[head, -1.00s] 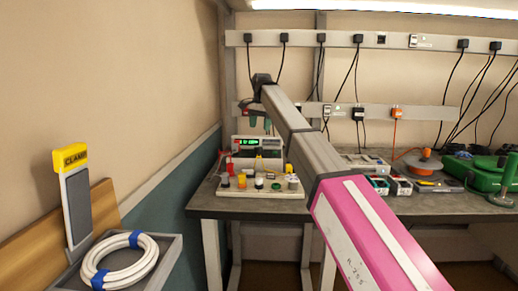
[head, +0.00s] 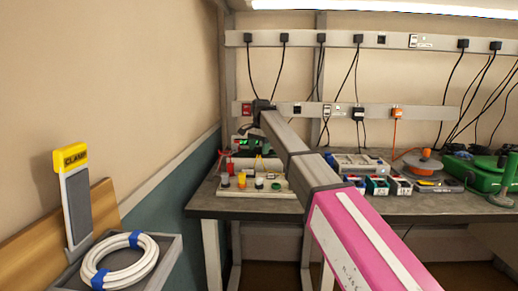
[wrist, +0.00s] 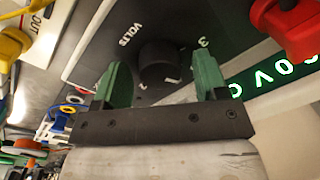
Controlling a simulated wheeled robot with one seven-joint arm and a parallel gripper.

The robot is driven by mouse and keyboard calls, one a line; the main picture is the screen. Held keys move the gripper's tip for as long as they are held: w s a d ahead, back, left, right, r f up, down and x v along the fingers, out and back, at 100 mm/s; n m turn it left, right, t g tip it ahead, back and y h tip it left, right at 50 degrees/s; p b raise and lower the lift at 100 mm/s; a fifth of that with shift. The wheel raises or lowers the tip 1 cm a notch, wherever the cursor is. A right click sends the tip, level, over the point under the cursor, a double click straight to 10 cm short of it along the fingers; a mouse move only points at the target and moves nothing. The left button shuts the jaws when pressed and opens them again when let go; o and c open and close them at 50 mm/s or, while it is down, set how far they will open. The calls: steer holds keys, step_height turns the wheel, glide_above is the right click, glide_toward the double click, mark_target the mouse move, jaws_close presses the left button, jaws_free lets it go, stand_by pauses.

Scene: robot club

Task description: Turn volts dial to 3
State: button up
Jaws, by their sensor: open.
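The volts dial (wrist: 158,60) is a round black knob on a dark panel in the wrist view, beside the printed word VOLTS. A white 3 is printed to its right; other marks below it are partly covered. I cannot tell where the dial points. My gripper (wrist: 164,78) is open, its two green fingers on either side of the dial with visible gaps; whether they overlap it in depth is unclear. In the head view the power supply (head: 243,162) stands on the bench, partly hidden behind my arm end. Its green display (wrist: 280,72) shows lit digits and a V.
A red plug (wrist: 290,25) and a yellow plug (wrist: 10,45) flank the panel in the wrist view. A pale board with coloured terminals (head: 233,193) lies in front of the supply.

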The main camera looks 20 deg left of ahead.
steer(key=c, duration=0.9)
steer(key=shift+c, duration=0.2)
steer(key=shift+n, duration=0.4)
steer(key=n, duration=0.3)
steer(key=shift+a+n, duration=0.1)
steer(key=shift+n, duration=0.3)
steer(key=n, duration=0.4)
steer(key=shift+a+n, duration=0.1)
steer(key=shift+n, duration=0.2)
steer(key=o, duration=0.9)
steer(key=shift+o, duration=0.2)
